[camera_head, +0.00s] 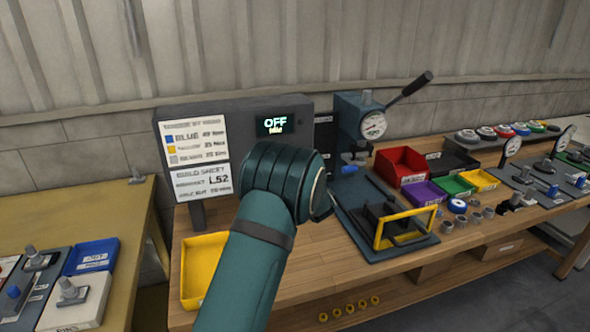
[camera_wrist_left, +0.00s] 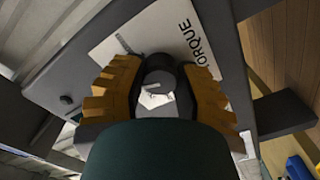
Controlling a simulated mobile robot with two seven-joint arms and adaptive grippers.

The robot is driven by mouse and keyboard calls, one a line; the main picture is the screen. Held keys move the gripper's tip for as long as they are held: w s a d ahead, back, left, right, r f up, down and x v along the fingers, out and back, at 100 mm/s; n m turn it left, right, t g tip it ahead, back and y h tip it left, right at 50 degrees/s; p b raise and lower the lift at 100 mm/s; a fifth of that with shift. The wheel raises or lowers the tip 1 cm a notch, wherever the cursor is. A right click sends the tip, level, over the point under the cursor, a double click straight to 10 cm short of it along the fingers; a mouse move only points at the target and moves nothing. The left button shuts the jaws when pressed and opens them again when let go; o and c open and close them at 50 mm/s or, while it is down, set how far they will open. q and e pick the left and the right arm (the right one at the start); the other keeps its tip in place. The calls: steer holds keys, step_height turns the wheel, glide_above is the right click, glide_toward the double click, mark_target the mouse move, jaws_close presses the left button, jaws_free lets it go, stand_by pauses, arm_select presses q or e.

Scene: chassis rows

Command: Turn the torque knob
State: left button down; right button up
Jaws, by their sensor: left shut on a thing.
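The torque knob (camera_wrist_left: 158,78) is a dark round knob on a grey panel, beside a white plate marked "TORQUE" (camera_wrist_left: 180,38) in the left wrist view. My left gripper (camera_wrist_left: 158,90) has its two orange ridged fingers on either side of the knob and is shut on it. In the head view, my teal left arm covers the knob and the gripper. The grey control box (camera_head: 225,125) stands behind the arm, with a lit display (camera_head: 276,126) reading "OFF" above a smaller line I cannot read. My right gripper is not in view.
A yellow bin (camera_head: 205,262) stands left of my arm on the wooden bench. A teal lever press (camera_head: 365,118), a red bin (camera_head: 400,165) and a yellow-handled fixture (camera_head: 400,228) stand to the right. Another bench (camera_head: 112,205) is at the left.

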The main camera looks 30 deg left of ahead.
arm_select(q)
steer(key=n, duration=0.4)
steer(key=shift+n, duration=2.1)
steer(key=shift+r, duration=0.1)
steer(key=c, duration=0.6)
jaws_free()
steer(key=shift+w, duration=0.1)
steer(key=shift+d, duration=0.1)
steer(key=v, duration=1.2)
